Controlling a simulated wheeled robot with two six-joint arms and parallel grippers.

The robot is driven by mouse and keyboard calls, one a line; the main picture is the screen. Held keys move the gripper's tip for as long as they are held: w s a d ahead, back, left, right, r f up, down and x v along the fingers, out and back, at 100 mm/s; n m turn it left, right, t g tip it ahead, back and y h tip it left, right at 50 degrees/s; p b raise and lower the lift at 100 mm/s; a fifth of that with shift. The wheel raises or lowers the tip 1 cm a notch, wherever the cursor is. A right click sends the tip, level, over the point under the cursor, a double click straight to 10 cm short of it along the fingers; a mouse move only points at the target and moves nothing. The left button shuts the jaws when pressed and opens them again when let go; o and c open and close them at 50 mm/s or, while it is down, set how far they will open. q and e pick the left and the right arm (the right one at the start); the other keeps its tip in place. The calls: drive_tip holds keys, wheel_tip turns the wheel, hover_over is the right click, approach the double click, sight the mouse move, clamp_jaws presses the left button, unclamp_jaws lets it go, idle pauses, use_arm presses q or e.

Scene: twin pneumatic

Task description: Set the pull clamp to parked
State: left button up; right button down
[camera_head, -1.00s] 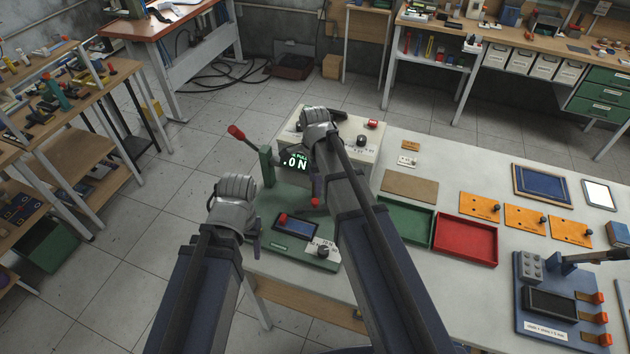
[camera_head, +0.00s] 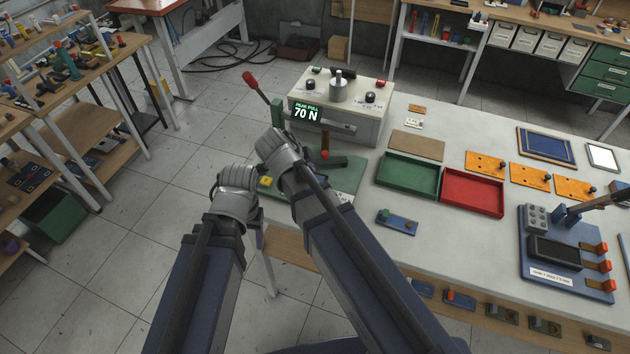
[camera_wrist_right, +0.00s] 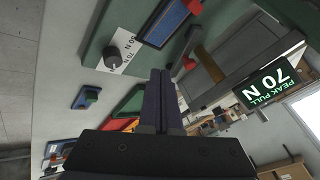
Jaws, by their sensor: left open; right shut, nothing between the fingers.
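A white tester box (camera_head: 345,108) with a lit display (camera_head: 307,113) reading PEAK PULL 70 N stands on the table. A lever with a red handle (camera_head: 250,79) rises beside it from a green base (camera_head: 345,178). A red-tipped part (camera_head: 324,154) sits before the box; I cannot tell which part is the pull clamp. My right gripper (camera_head: 280,150) is over the base; its fingers (camera_wrist_right: 160,80) are shut and empty in the wrist view, apart from the red-tipped part (camera_wrist_right: 190,63). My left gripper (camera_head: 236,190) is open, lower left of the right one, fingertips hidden.
A green tray (camera_head: 408,178) and a red tray (camera_head: 472,192) lie right of the base. A small blue plate (camera_head: 397,222) lies nearer the front. A blue fixture (camera_head: 565,255) stands at right. A dial (camera_wrist_right: 112,57) shows in the wrist view. My arms hide part of the base.

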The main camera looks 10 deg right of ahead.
sight(326, 157)
drive_tip(key=b+x, duration=0.4)
drive_tip(key=x, duration=0.1)
drive_tip(key=b+x, duration=0.4)
drive_tip(key=x, duration=0.1)
drive_tip(key=shift+a+f, duration=0.1)
drive_tip(key=shift+a, duration=0.15)
drive_tip(key=shift+w+d+r, duration=0.1)
drive_tip(key=shift+w, duration=0.5)
drive_tip(key=shift+w+d+r, duration=0.1)
drive_tip(key=shift+w, duration=0.5)
drive_tip(key=shift+w+d, duration=0.2)
drive_tip(key=shift+w, duration=0.55)
drive_tip(key=shift+w+a, duration=0.1)
drive_tip(key=shift+a, duration=0.05)
